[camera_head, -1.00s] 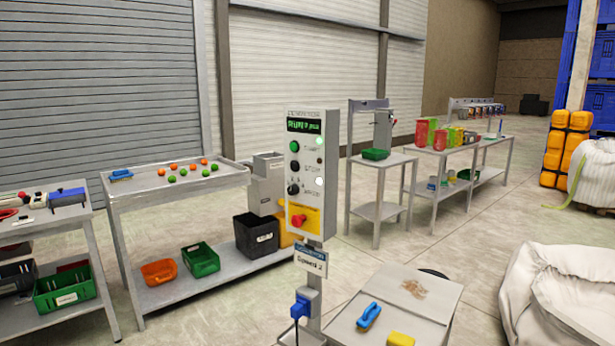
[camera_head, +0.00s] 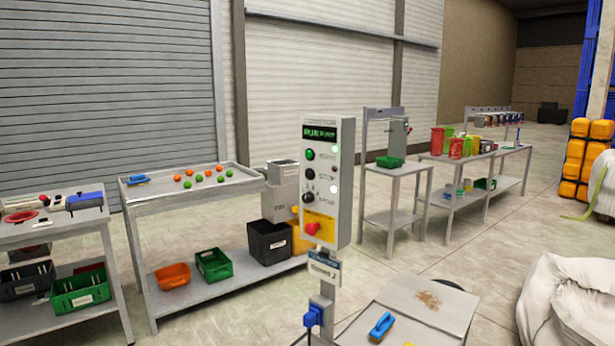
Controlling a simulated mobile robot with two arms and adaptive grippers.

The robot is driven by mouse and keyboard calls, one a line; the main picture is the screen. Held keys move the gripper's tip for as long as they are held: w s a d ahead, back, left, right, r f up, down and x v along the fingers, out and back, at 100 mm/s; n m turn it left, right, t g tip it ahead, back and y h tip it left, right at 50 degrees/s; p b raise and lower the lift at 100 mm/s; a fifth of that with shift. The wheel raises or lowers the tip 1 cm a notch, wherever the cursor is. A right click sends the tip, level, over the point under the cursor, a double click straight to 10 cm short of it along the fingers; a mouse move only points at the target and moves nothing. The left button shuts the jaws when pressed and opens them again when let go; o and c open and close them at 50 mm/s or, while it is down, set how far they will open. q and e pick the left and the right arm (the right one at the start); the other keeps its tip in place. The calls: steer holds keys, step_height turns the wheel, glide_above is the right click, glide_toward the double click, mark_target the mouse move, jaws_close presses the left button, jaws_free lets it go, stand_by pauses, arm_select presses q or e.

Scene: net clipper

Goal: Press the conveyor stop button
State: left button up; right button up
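A grey control box (camera_head: 326,181) stands upright on a post in the middle of the view. Its display at the top glows green and appears to read RUN. Below it are a green button (camera_head: 310,154), a black button (camera_head: 309,174) with a label that looks like STOP, and a black selector knob (camera_head: 308,197). A red mushroom button (camera_head: 312,228) sits on a yellow plate at the bottom of the panel. Small white lamps beside the buttons are lit. Neither of my grippers is in view.
A low grey table (camera_head: 415,310) with a blue-handled brush (camera_head: 382,325) stands right of the post. A white bulk bag (camera_head: 568,305) is at the lower right. A table with orange and green balls (camera_head: 190,184) and shelf bins is left.

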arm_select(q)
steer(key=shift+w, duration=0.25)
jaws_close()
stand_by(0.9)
